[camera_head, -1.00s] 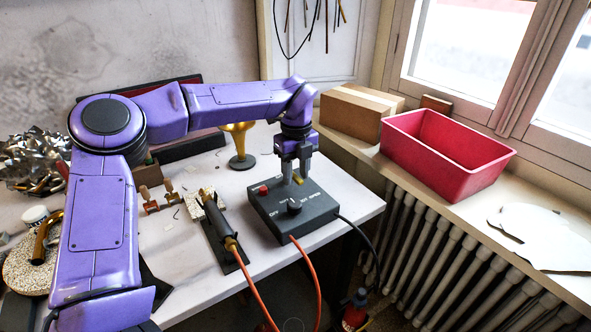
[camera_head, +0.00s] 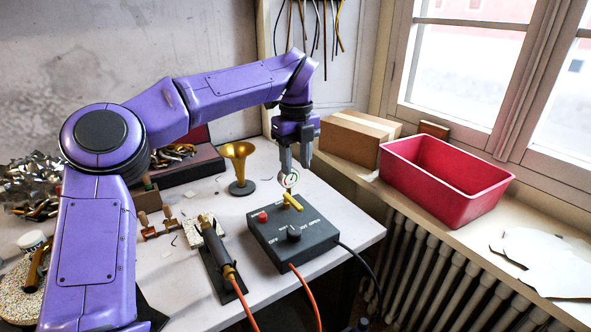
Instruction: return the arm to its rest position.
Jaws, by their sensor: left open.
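My left arm (camera_head: 225,90) comes in from the left and arches over the table. My left gripper (camera_head: 293,171) points down with its jaws open, above the back of a dark control box (camera_head: 295,243). A small round dial or gauge (camera_head: 288,181) shows at the fingertips; I cannot tell whether it touches them. The box has a red button (camera_head: 262,217), a black knob (camera_head: 293,233) and a yellow lever-like piece (camera_head: 292,202) on top. My right gripper does not show.
A brass horn bell (camera_head: 238,160) on a dark stand is behind the box. A soldering-iron-like tool (camera_head: 215,245) lies left of it. A cardboard box (camera_head: 350,138) and a red bin (camera_head: 440,190) stand on the sill at right. Cables run off the table's front.

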